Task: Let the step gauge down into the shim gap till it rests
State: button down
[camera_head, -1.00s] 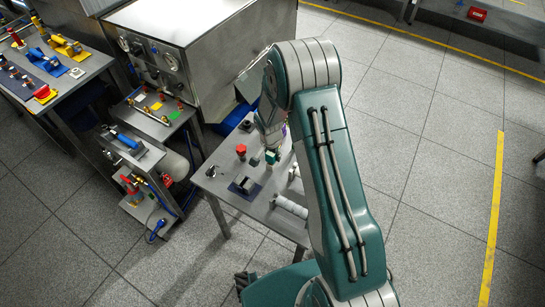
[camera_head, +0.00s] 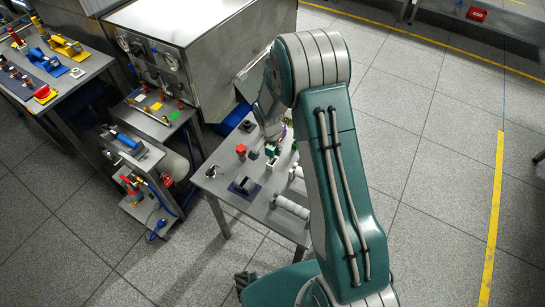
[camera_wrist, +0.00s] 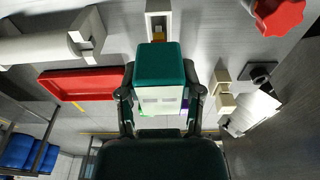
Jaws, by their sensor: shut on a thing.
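My gripper (camera_wrist: 160,94) is shut on a teal block with a white face, which I take to be the step gauge (camera_wrist: 160,62). In the wrist view the fingers press on its two sides. A pale, narrow U-shaped channel with an orange-brown piece inside, probably the shim gap (camera_wrist: 149,19), lies just past the gauge's far end. The gauge hides part of it, so I cannot tell whether they touch. In the head view my gripper (camera_head: 272,141) is low over the small table, with the green gauge (camera_head: 270,151) small beneath it.
Pale stepped blocks (camera_wrist: 221,88) stand right of the gripper. A red tray (camera_wrist: 80,86) and a white roller (camera_wrist: 35,49) lie left. A red knob (camera_wrist: 279,14) stands at upper right. A steel cabinet (camera_head: 215,50) rises behind the table (camera_head: 225,190).

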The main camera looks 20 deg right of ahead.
jog(key=shift+r, duration=1.3)
